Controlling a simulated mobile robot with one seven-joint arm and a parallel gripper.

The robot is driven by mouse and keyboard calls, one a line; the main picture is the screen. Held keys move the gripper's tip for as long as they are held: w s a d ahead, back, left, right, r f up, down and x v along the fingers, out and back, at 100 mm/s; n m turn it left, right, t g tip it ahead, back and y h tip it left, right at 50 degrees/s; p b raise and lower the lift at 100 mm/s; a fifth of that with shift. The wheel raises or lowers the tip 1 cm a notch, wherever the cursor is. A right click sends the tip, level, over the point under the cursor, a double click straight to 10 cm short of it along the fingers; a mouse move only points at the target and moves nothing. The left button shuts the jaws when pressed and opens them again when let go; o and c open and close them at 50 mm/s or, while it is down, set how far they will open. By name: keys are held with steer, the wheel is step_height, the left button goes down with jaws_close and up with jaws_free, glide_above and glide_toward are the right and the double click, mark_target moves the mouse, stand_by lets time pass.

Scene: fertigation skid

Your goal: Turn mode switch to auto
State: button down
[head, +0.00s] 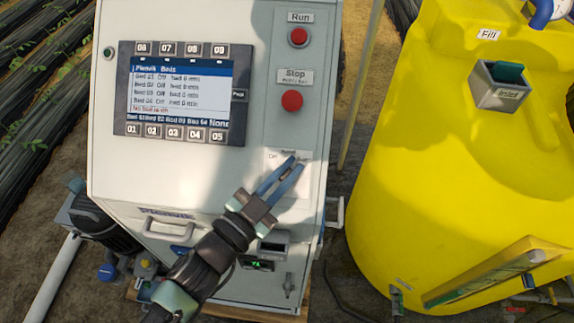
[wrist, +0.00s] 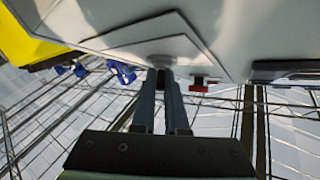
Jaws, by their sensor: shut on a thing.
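The mode switch (wrist: 161,61) is on a small white label plate (head: 274,178) low on the cabinet's right-hand column, below the Stop button. "Off" reads at the plate's left; the other labels are too small or covered to read surely. My gripper (head: 296,163) reaches up from below with both fingertips at the plate. It is shut on the mode switch, and the fingers hide most of the knob, so its pointing direction cannot be told. In the wrist view the two fingers (wrist: 164,78) run to the switch's round base.
Above the switch are a red Stop button (head: 292,100) and a red Run button (head: 299,37). A display panel (head: 180,90) with number keys is to the left. A yellow tank (head: 450,150) stands to the right. A handle (head: 336,212) juts from the cabinet's right side.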

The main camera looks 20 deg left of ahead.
steer(key=shift+m+g+h, duration=0.5)
steer(key=shift+m+h, duration=0.2)
steer(key=shift+m, duration=0.1)
steer(key=shift+f+m, duration=0.1)
steer(key=shift+m, duration=0.2)
steer(key=c, duration=0.9)
jaws_free()
steer(key=shift+c, duration=0.2)
steer(key=shift+s, duration=0.1)
steer(key=b+v, duration=0.3)
steer(key=v, duration=0.9)
steer(key=shift+s+a, duration=0.25)
steer(key=shift+s, duration=0.05)
